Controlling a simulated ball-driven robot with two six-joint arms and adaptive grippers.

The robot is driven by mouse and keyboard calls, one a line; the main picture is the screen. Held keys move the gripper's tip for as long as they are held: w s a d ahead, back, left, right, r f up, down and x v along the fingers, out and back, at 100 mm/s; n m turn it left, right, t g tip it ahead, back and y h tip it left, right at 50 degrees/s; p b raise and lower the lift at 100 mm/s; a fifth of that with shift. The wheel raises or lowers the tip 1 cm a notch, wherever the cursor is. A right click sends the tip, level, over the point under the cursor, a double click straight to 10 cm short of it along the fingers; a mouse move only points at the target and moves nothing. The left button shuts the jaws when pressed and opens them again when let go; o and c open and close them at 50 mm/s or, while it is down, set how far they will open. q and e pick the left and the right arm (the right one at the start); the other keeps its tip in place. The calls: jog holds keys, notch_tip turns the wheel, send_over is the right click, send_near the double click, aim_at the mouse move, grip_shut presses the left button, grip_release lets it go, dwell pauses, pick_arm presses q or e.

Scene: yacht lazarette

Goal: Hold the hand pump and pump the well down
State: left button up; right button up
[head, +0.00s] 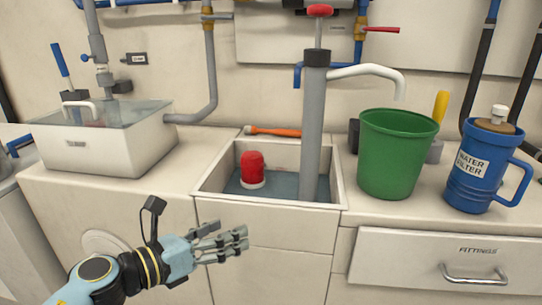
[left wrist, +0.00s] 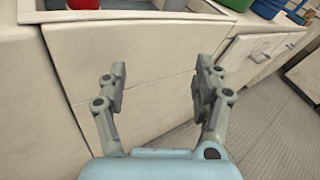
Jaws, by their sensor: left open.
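The hand pump (head: 313,125) is a grey upright tube with a red knob (head: 319,11) on a thin rod at its top and a white curved spout (head: 372,72) reaching right. Its foot stands in the well (head: 198,191), a square recess in the counter with bluish water at the bottom. A red cylinder with a white base (head: 252,169) sits in the well, left of the pump; its red part shows in the left wrist view (left wrist: 84,4). My left gripper (head: 245,241) is open and empty, in front of the cabinet below the well, apart from the pump. My right gripper is not in view.
A green bucket (head: 395,155) stands right of the well, its rim near the spout's end. A blue water filter jug (head: 483,170) is farther right. An orange-handled tool (head: 273,131) lies behind the well. A drawer (head: 410,270) is below right.

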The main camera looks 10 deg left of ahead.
pick_arm(q)
notch_tip(320, 180, up, 5)
jog(key=w+d+m, duration=0.1)
jog(key=d+m, duration=0.1)
jog(key=m, duration=0.3)
jog(key=h, duration=0.3)
send_near(306, 117)
jog(key=w, duration=0.1)
jog(key=x, duration=1.1)
jog(key=shift+w+d, duration=0.1)
jog(key=shift+d, duration=0.4)
jog(key=shift+c, duration=0.2)
grip_shut()
jog(key=c, duration=1.1)
grip_release()
jog(key=shift+c, duration=0.2)
grip_shut()
